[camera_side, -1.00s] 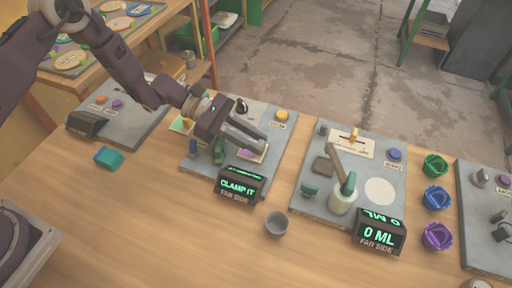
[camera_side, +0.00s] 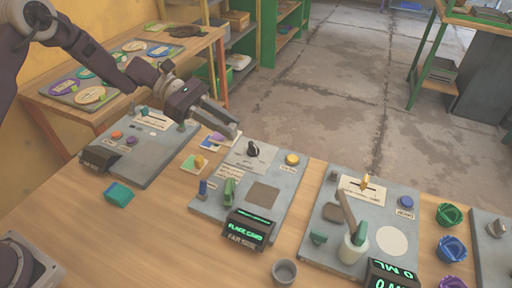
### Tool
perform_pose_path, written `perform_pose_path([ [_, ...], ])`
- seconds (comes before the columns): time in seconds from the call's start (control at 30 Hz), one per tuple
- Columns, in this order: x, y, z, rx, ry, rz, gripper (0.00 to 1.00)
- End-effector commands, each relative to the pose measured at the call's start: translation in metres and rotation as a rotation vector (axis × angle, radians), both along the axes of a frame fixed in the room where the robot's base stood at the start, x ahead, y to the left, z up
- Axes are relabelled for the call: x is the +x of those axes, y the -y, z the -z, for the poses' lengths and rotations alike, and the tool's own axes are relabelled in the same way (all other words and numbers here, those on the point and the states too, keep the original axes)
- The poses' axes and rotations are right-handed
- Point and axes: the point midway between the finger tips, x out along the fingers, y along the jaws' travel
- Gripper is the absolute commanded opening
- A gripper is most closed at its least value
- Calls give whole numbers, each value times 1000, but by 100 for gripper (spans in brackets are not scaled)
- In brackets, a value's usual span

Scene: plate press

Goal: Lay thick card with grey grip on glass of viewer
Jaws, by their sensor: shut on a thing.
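My gripper (camera_side: 232,128) is shut at the back left of the viewer, over a pale card (camera_side: 217,139) with a purple patch. What lies between the fingers is too small to make out; it is probably a card. I cannot tell whether the pale card is held or lies on the table. A yellow-green card (camera_side: 195,164) with a tan grip lies on the table left of the viewer. The viewer (camera_side: 226,208) has a bare dark glass (camera_side: 263,196), and its display (camera_side: 247,229) seems to read PLACE CARD. I cannot make out a grey grip.
A green lever (camera_side: 229,191) and a blue post (camera_side: 203,188) stand on the viewer's left side, a black knob (camera_side: 253,149) at its back. A dispenser board (camera_side: 390,218) stands right, a grey cup (camera_side: 285,271) in front, a teal block (camera_side: 119,193) left.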

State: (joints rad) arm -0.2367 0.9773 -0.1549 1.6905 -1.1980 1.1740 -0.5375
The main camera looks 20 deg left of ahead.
Motion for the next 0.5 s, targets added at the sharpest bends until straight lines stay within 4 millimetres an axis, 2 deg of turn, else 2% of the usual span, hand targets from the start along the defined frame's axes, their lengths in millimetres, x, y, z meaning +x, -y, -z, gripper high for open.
perform_pose_path([
  [0.03,5,-30,1,1,1,-10,0],
  [0.1,4,-73,3,2,0,-8,0],
  [0.2,-7,-132,8,0,-2,-1,0],
  [0.3,-23,-180,13,-1,-3,6,0],
  [0.4,-37,-211,16,-1,-2,12,0],
  [0.5,-47,-228,18,-2,-1,17,0],
])
